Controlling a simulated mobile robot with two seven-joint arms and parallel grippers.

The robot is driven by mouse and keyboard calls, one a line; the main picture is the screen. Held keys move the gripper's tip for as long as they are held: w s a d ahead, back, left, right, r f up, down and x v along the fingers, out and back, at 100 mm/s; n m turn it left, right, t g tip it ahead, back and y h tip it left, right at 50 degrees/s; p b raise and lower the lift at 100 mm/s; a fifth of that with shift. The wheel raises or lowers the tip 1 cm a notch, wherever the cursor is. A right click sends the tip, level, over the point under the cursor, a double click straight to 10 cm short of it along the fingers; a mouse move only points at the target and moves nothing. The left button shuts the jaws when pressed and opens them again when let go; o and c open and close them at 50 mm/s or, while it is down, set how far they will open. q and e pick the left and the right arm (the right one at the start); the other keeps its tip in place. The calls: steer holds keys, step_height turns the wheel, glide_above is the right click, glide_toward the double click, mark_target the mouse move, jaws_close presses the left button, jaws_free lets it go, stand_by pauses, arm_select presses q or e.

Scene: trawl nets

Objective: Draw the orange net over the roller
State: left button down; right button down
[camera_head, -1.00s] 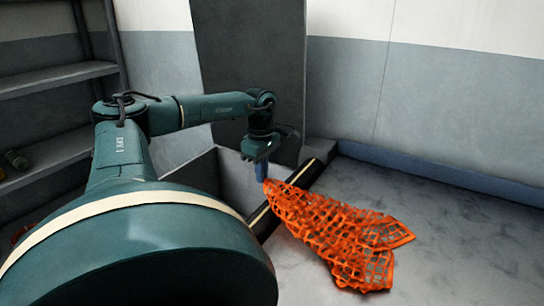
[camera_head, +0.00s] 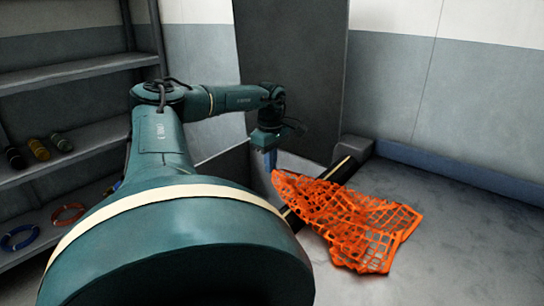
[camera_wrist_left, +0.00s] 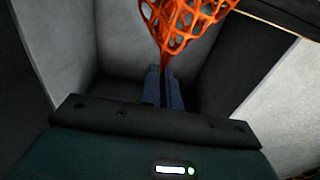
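The orange net (camera_head: 365,225) is an open mesh, spread partly on the grey deck and lying across the roller. The roller (camera_head: 344,172) is a dark bar with a pale stripe; the net hides its middle. My left gripper (camera_head: 270,165) is on the far left side of the roller, with the net's narrowed end at its fingertips. In the left wrist view, the blue fingers (camera_wrist_left: 164,80) are close together and the net (camera_wrist_left: 178,22) tapers down to their tips. A pale-striped bar, likely the roller (camera_wrist_left: 285,17), crosses the top right there. My right gripper is not in view.
A dark upright panel (camera_head: 290,75) stands behind the gripper. A grey block (camera_head: 354,147) sits at the roller's far end. Shelves (camera_head: 75,70) with small rolls and rings stand at left. The deck (camera_head: 475,230) at right is clear.

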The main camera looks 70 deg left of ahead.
arm_select(q)
step_height(320, 180, down, 7)
steer(key=b, duration=0.3)
steer(key=shift+r, duration=0.15)
steer(key=shift+c, duration=1.4)
jaws_free()
steer(key=shift+r, duration=0.15)
step_height(320, 180, up, 5)
steer(key=p, duration=0.4)
steer(key=shift+r, duration=0.15)
